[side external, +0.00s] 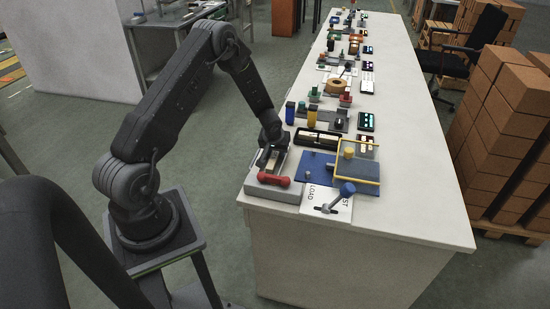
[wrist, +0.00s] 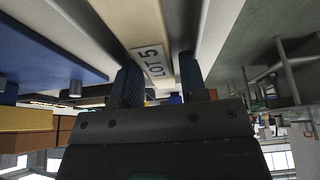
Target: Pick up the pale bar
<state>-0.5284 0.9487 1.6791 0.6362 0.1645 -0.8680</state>
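The pale bar (wrist: 128,22) is tan and carries a "LOT 5" label in the wrist view. It lies lengthwise in a light grey fixture, which has a red handle (side external: 274,181) at its front in the side view. My gripper (wrist: 160,74) is open, with its two dark fingers apart near the labelled end of the bar. A gap shows between the bar and the right finger. In the side view my gripper (side external: 266,156) is low over the fixture and hides part of the bar.
A blue plate (side external: 318,168) with a yellow frame (side external: 358,165) stands right of the fixture. A blue-knobbed lever (side external: 347,189) is in front. A black tray (side external: 318,138) and blue and yellow blocks stand behind. The white table's front right is clear.

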